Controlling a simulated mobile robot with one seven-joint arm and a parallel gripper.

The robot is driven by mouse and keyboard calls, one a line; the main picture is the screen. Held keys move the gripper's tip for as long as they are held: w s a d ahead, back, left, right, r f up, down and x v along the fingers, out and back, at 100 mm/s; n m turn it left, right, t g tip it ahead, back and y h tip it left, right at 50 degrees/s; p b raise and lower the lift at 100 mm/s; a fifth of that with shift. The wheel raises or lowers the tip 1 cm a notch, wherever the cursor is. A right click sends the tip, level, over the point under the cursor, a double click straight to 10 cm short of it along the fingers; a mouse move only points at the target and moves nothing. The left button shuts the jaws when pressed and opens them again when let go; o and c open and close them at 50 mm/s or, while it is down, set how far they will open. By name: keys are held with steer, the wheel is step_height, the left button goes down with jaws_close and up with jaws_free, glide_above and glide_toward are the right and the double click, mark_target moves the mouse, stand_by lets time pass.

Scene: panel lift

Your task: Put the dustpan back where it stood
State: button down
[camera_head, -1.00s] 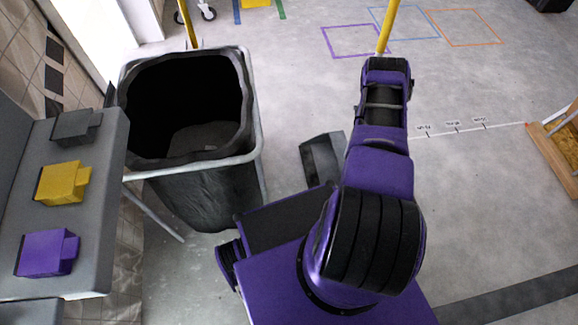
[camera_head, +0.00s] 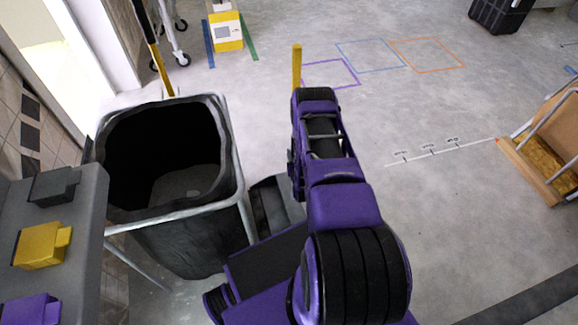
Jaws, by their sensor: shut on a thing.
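The dustpan's yellow handle (camera_head: 297,66) stands nearly upright just beyond the end of my arm, which covers its lower part. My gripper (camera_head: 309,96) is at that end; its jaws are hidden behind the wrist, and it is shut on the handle. A dark grey, pan-like shape (camera_head: 270,204) shows between the bin and my arm, and looks like the dustpan's pan. My arm hides part of it, and I cannot tell whether it touches the floor.
A black-lined bin with a grey rim (camera_head: 236,195) stands close on the left. A yellow-and-black pole (camera_head: 153,47) rises behind it. A grey panel with coloured blocks (camera_head: 85,220) is at far left. A wooden frame (camera_head: 530,165) stands right. The middle floor is clear.

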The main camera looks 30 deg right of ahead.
step_height(320, 180, down, 7)
steer(key=a+b, duration=0.2)
steer(key=shift+w, duration=0.25)
stand_by(0.5)
steer(key=shift+a, duration=0.1)
steer(key=c, duration=0.5)
jaws_free()
steer(key=shift+s, duration=0.15)
